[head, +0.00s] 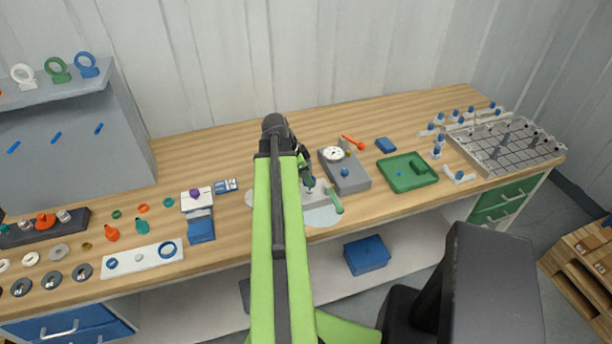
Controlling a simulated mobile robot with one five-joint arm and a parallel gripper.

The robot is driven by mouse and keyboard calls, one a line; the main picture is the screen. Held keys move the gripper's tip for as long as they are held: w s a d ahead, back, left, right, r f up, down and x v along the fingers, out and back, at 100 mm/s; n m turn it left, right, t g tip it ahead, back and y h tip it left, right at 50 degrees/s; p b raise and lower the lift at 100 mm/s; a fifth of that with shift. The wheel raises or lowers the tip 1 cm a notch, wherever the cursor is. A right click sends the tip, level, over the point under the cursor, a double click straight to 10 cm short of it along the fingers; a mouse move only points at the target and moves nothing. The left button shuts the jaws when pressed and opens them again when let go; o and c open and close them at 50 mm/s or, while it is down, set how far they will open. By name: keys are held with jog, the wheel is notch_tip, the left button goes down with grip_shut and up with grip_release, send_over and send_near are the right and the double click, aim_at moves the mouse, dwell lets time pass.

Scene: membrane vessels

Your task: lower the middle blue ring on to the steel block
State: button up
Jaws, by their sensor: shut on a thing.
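My gripper (309,181) is at the far end of my green arm, low over a pale grey block (318,196), which looks like the steel block. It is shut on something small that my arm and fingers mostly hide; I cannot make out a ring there. The gap between my gripper and the block cannot be judged.
A green-handled tool (334,201) lies close to my gripper's right. A grey block with a dial gauge (334,154) and a green tray (407,173) stand further right. A gridded fixture plate (507,146) fills the right end. Blue blocks (201,230) stand left of my arm.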

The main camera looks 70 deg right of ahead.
aim_at(306, 190)
jog(key=shift+f+b, duration=1.8)
jog(key=shift+f, duration=0.3)
jog(key=o, duration=1.4)
jog(key=p+v, duration=1.6)
jog(key=v, duration=0.1)
jog(key=shift+r, duration=0.25)
jog(key=shift+w, duration=0.1)
